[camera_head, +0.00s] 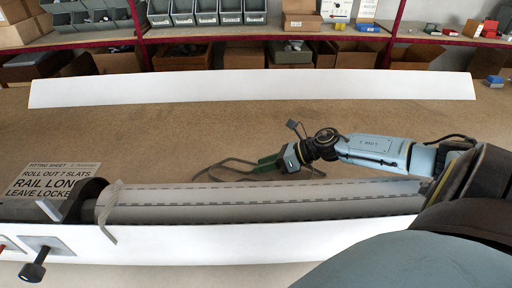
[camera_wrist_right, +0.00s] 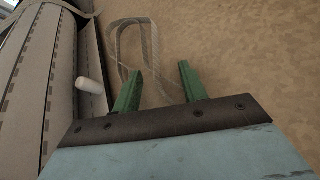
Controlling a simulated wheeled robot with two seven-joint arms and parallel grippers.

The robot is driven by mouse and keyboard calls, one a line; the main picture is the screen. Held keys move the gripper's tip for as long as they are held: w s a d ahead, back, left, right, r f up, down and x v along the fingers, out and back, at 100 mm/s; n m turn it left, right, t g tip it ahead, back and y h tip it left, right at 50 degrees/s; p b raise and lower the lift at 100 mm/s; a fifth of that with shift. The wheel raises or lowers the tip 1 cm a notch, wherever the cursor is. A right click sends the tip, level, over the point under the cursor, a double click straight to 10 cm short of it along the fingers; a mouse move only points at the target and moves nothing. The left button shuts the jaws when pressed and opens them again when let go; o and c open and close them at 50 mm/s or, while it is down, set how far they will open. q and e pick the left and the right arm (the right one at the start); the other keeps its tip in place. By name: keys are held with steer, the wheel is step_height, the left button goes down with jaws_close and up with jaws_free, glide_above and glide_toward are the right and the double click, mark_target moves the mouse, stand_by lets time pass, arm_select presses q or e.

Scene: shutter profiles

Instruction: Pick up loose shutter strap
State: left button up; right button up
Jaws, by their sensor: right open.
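A loose grey-green strap (camera_head: 230,160) lies in a loop on the brown work surface, just behind the shutter roll (camera_head: 260,197). In the right wrist view the strap (camera_wrist_right: 152,38) shows as a pale loop beyond the fingertips, with part of it running back between the fingers. My right gripper (camera_head: 267,162) reaches in from the right, at the right end of the loop. In the wrist view its green fingers (camera_wrist_right: 160,72) are apart, with nothing clamped. I cannot tell whether they touch the strap. My left gripper is out of view.
A paler strap (camera_head: 107,228) hangs over the roll's left end. A white peg (camera_wrist_right: 90,87) stands out beside the roll. A long white board (camera_head: 250,87) lies farther back. A sign (camera_head: 50,182) and a black-knobbed lever (camera_head: 33,270) are at left. The surface between board and roll is mostly clear.

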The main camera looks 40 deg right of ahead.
jaws_close()
stand_by(0.4)
